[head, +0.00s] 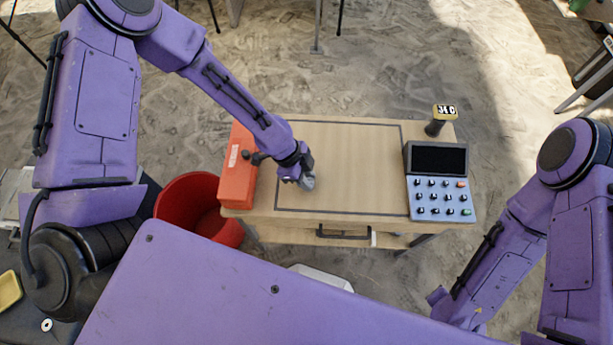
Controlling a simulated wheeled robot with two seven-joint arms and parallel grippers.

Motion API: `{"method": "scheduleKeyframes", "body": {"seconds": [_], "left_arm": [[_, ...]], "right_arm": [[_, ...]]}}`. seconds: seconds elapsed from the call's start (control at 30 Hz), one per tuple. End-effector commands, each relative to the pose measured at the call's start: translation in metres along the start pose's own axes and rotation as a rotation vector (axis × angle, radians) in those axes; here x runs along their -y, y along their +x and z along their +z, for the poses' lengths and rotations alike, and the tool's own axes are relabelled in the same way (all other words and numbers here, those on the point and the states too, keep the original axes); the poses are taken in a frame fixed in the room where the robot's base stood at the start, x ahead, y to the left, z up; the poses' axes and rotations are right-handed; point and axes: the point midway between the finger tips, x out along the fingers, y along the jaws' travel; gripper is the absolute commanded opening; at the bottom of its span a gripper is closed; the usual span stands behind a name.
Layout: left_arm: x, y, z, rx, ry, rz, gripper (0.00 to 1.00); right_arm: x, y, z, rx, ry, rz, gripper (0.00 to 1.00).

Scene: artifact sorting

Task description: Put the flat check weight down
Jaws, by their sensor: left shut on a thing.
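My left gripper (303,176) is over the left part of the wooden table, inside the dark outlined rectangle. It is shut on a small grey piece (309,184), which I take to be the flat check weight. The fingers hide most of it, and I cannot tell whether it touches the tabletop (350,165). My right arm comes in at the right and folds down toward my body; its gripper does not show.
An orange-red box (237,180) stands at the table's left edge, close to my left gripper. A red bin (190,199) is on the floor left. The outlined area's middle is clear.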

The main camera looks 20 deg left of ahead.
Motion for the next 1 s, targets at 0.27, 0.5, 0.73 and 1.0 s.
{"method": "scheduleKeyframes", "body": {"seconds": [0.27,0.5,0.73,1.0], "left_arm": [[0.0,0.002,0.001,0.0,0.0,0.0,0.0],[0.0,0.002,0.001,0.0,0.0,0.0,0.55],[0.001,-0.005,0.0,-0.001,-0.001,-0.003,0.55],[0.001,-0.07,-0.001,-0.004,-0.002,-0.006,0.55]], "right_arm": [[0.0,0.001,0.0,0.0,0.0,0.0,0.43],[0.0,0.001,0.0,0.0,0.0,0.0,0.43],[0.0,-0.001,-0.001,0.0,0.0,0.0,0.43],[-0.001,-0.009,-0.004,0.0,0.0,0.0,0.43]]}}
